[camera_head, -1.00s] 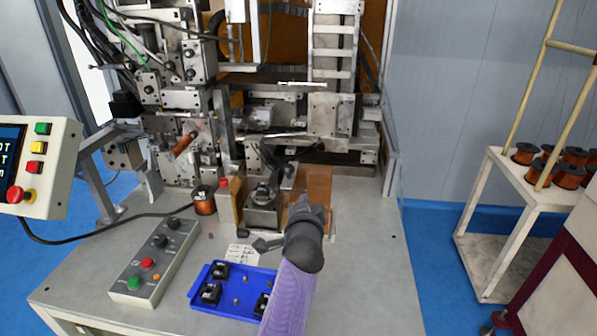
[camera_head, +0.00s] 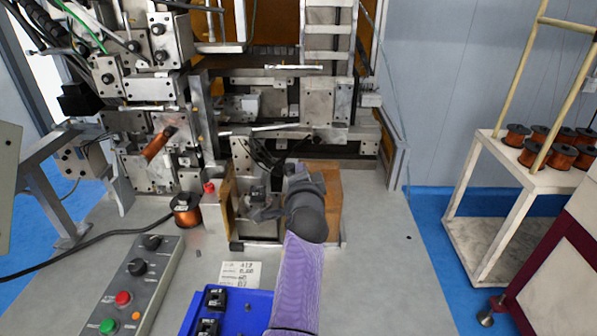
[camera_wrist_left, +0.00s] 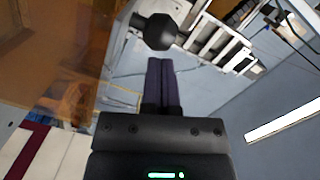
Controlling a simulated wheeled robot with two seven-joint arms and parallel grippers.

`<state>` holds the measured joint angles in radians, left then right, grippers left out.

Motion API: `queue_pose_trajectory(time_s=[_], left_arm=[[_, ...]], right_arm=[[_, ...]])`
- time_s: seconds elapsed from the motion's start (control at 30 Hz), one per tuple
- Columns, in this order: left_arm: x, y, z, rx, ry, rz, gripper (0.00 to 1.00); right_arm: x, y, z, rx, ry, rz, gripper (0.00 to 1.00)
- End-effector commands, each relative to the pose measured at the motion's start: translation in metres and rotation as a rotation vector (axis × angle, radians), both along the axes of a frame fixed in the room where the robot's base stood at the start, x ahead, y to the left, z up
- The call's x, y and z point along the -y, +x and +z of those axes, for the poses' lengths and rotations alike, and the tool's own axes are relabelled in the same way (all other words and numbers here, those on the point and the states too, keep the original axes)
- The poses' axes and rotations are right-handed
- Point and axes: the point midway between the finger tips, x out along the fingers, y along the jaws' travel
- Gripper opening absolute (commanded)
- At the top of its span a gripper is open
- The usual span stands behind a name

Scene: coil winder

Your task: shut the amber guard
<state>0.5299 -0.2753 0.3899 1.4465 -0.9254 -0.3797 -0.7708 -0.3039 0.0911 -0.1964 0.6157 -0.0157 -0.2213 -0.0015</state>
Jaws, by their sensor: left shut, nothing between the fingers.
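The amber guard (camera_head: 325,190) shows as a translucent orange-brown panel on the right side of the small fixture at the front of the coil winder. Another amber panel (camera_head: 227,203) stands on the fixture's left. My left gripper (camera_head: 300,180) is in front of the right panel and hides part of it and of the fixture. In the left wrist view my left gripper (camera_wrist_left: 160,66) is shut and empty. A black round knob (camera_wrist_left: 156,31) is just beyond its fingertips; I cannot tell whether they touch. A large amber pane (camera_wrist_left: 50,60) fills the left. My right gripper is not seen.
A control box with knobs and buttons (camera_head: 145,285) and a blue tray (camera_head: 255,302) lie at the front. A copper spool (camera_head: 186,210) stands left of the fixture. A cart with spools (camera_head: 500,180) stands at the right.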

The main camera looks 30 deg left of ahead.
Motion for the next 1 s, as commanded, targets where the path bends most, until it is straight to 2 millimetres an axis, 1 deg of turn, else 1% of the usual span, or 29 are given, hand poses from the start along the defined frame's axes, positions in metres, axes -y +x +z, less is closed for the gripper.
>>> queue_pose_trajectory(time_s=[0.37,0.47,0.57,0.6,0.7,0.8,0.9,1.0], left_arm=[[0.001,0.000,-0.001,0.000,0.000,0.000,0.00],[-0.004,-0.002,0.001,-0.001,0.001,0.001,0.00],[-0.022,-0.011,0.006,-0.003,0.005,0.004,0.00],[-0.032,-0.016,0.008,-0.004,0.006,0.004,0.00],[-0.059,-0.029,0.007,-0.005,0.007,0.003,0.00],[-0.084,-0.041,0.005,-0.004,0.006,0.003,0.00],[-0.104,-0.050,0.002,-0.003,0.005,0.002,0.00],[-0.116,-0.056,0.001,-0.002,0.002,0.001,0.00]], right_arm=[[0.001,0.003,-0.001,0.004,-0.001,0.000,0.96],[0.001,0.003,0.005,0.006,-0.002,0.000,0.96],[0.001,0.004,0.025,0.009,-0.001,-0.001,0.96],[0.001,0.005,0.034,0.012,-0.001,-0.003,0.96],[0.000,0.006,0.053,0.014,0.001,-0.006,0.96],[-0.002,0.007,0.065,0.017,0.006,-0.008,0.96],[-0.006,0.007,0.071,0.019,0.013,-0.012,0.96],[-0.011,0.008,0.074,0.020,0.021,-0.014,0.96]])
